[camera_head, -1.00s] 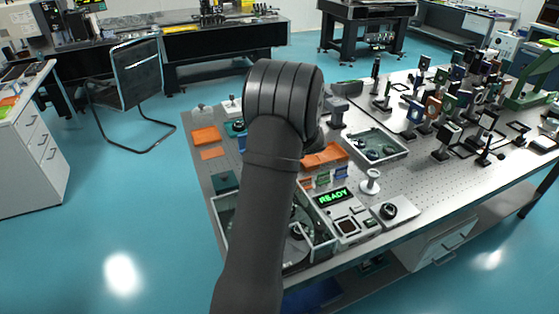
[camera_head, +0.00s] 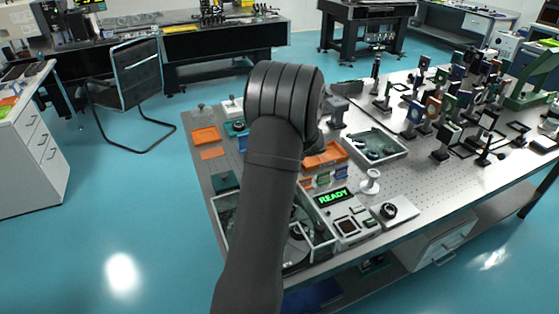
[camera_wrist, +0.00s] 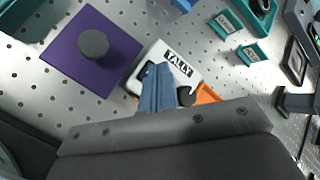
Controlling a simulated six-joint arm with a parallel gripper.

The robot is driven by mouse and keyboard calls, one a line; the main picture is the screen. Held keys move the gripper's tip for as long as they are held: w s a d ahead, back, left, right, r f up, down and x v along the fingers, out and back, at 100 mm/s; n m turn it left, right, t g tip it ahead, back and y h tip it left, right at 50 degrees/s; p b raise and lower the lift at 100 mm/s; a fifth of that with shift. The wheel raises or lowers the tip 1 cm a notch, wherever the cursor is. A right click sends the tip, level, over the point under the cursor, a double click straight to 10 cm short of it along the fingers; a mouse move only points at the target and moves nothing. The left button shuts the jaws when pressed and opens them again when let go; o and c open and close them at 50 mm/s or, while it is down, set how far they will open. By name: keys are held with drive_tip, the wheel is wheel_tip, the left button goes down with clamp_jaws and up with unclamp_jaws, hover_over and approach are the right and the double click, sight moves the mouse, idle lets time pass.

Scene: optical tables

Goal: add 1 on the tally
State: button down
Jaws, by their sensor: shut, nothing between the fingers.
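The tally (camera_wrist: 180,66) is a white box with a black-lettered TALLY label in the wrist view. A dark round part (camera_wrist: 187,96) shows at its lower right side, and another dark part shows by its left edge, partly covered by my fingers. My gripper (camera_wrist: 157,70) shows as blue fingers, shut together and empty. Its tips overlap the left part of the tally in this view; I cannot tell whether they touch it. In the head view my arm hides the gripper, and I cannot make out the tally for sure.
A purple plate with a grey knob (camera_wrist: 93,43) lies left of the tally. An orange piece (camera_wrist: 207,93) is at its lower right, and teal blocks (camera_wrist: 252,55) lie to the right.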

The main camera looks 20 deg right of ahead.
drive_tip(key=shift+r, duration=0.85)
drive_tip(key=shift+r, duration=2.5)
wheel_tip(320, 180, up, 4)
drive_tip(key=shift+f, duration=0.1)
